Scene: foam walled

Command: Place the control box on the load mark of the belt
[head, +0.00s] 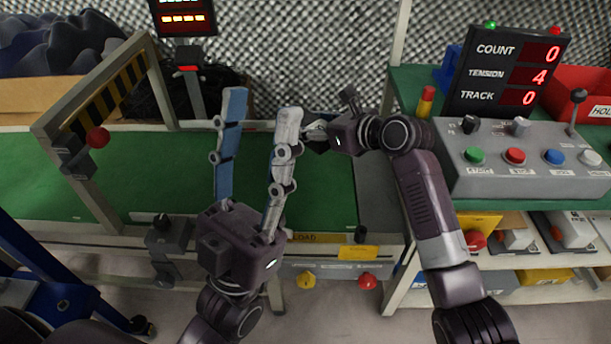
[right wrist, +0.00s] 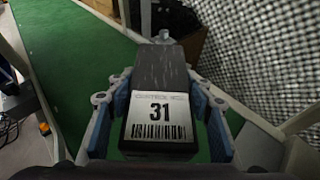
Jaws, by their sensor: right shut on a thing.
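The control box (right wrist: 160,110) is a black block with a white label reading 31 and a barcode. In the right wrist view it lies between the blue-padded fingers of my right gripper (head: 316,130), which is shut on it. In the head view the box is mostly hidden behind my left gripper. My left gripper (head: 260,108) is open and empty, its two long fingers upright and apart over the belt. The green belt (head: 330,190) runs across the left and middle. A yellow LOAD label (head: 312,238) sits on its front rail, partly covered by my left gripper.
A grey button console (head: 530,160) and a display (head: 510,72) stand to the right, with a red bin (head: 585,88) behind. A striped gate (head: 105,95) spans the belt at left. A display post (head: 190,80) rises behind the belt. The belt's left part is clear.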

